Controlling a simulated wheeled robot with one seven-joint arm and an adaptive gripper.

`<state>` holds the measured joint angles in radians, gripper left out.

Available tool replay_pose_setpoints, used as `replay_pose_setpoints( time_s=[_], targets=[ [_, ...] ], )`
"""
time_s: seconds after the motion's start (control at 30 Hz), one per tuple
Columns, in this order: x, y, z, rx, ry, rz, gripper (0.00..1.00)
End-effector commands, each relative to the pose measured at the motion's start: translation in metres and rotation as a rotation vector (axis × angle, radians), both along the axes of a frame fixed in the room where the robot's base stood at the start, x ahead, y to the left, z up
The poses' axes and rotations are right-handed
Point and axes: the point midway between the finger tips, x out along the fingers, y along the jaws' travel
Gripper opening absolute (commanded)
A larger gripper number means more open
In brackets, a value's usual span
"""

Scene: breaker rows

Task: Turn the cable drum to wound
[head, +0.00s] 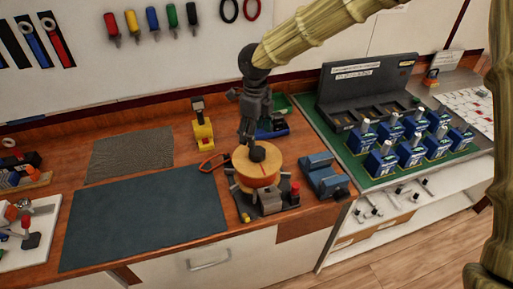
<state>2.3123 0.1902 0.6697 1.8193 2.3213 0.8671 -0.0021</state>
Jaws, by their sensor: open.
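The cable drum (256,173) is a round orange-brown drum with a pale top, on a dark grey base near the front edge of the wooden workbench. My gripper is open. The base has a small red part (295,188) on its right side. Any winding mark on the drum is too small to read.
A blue vise-like block (324,176) stands close right of the drum. A yellow tool (203,125) stands behind it, with orange-handled pliers (213,162) to the left. Several blue breakers (411,151) stand on the green right-hand counter. The dark mat (142,217) is clear.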

Motion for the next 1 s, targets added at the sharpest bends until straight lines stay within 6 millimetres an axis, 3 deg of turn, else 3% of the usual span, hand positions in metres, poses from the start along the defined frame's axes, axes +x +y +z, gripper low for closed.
replay_pose_setpoints(
  time_s=[0.4, 0.6, 0.9, 1.0],
  targets=[
    [-0.001, -0.002, -0.06, -0.003, 0.002, -0.002, 0.68],
    [0.0, -0.003, -0.072, 0.0, 0.0, -0.003, 0.68],
    [0.0, -0.003, -0.074, 0.0, 0.0, -0.004, 0.68],
    [0.0, -0.003, -0.074, 0.0, 0.0, -0.004, 0.5]
  ],
)
